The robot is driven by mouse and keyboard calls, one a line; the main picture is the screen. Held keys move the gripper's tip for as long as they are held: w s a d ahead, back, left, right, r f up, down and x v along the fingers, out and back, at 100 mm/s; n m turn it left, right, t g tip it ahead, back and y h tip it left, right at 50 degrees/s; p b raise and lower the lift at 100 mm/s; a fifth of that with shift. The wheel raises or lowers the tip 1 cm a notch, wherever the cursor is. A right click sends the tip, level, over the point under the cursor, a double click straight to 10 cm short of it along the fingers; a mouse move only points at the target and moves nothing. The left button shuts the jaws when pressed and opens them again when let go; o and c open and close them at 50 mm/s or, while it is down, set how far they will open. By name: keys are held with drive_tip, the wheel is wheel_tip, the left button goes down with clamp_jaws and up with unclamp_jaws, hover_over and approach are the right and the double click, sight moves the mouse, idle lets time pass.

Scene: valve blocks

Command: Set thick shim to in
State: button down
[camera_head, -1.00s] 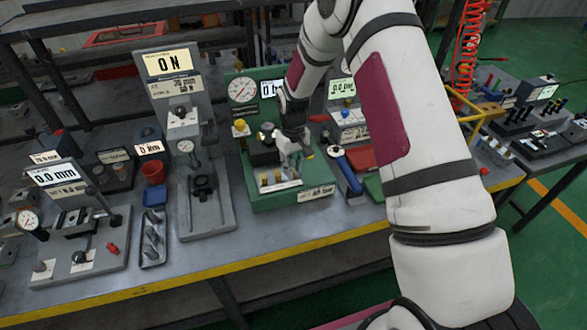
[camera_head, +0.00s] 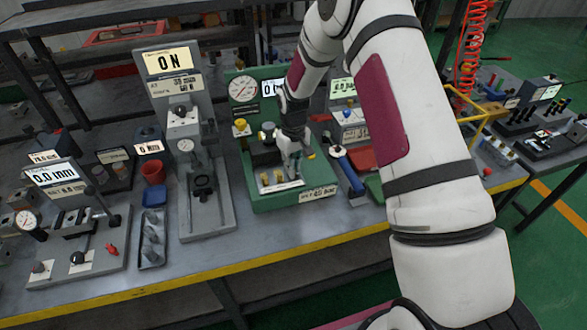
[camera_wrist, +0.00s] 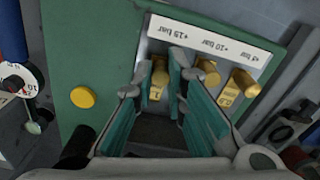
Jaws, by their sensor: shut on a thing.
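The green valve block (camera_head: 252,194) stands on the bench in the head view. In the wrist view its white label strip (camera_wrist: 215,40) reads upside down, with +15, +10 and +5 bar from left to right. Three brass shim tabs sit below it. The left tab (camera_wrist: 158,72), by +15 bar and seemingly the thick shim, is between my fingers. The middle tab (camera_wrist: 208,72) and right tab (camera_wrist: 243,83) are free. My gripper (camera_wrist: 164,80) is shut on the left tab; it also shows in the head view (camera_head: 291,170), hiding that tab there.
A yellow round button (camera_wrist: 82,97) is on the green face beside my fingers. A blue-handled tool (camera_head: 348,174) lies right of the block. A grey press (camera_head: 205,205) stands to its left. Bare bench (camera_head: 320,218) lies in front.

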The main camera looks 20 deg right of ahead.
drive_tip(key=w+b, duration=0.2)
drive_tip(key=w, duration=0.1)
drive_tip(key=shift+w, duration=0.15)
drive_tip(key=shift+r, duration=0.1)
drive_tip(key=shift+w+a, duration=0.1)
drive_tip(key=c, duration=1.9)
unclamp_jaws()
drive_tip(key=shift+r, duration=0.1)
wheel_tip(320, 180, up, 12)
drive_tip(key=shift+f, duration=0.15)
